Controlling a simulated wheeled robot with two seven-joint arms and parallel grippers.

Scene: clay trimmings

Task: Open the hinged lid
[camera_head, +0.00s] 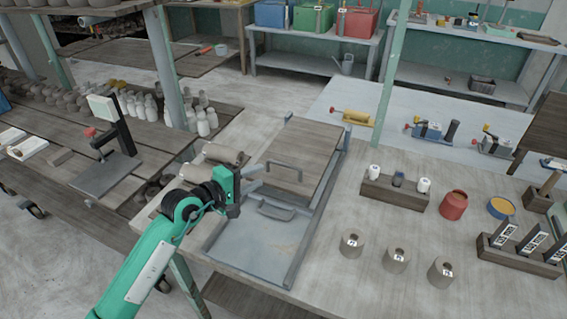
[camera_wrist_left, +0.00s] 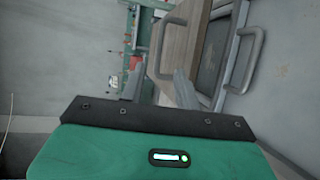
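The lid is a wooden board (camera_head: 308,145) with a grey bar handle (camera_head: 285,166) near its front edge. It lies over the back part of a grey metal frame (camera_head: 300,255) on the table. A second grey handle (camera_head: 276,210) stands in front of the board. My left gripper (camera_head: 260,177) is just left of the board handle, fingers apart and empty. In the left wrist view the open fingers (camera_wrist_left: 157,88) point toward the board (camera_wrist_left: 185,45) and its handle (camera_wrist_left: 163,45), and the second handle (camera_wrist_left: 243,60) is further right. Contact with the handle cannot be told. My right gripper is out of view.
Rolls of clay-coloured material (camera_head: 222,153) lie close beside my left gripper. Right of the frame stand several grey cylinders (camera_head: 352,243), a wooden block with bottles (camera_head: 393,190) and a red jar (camera_head: 453,205).

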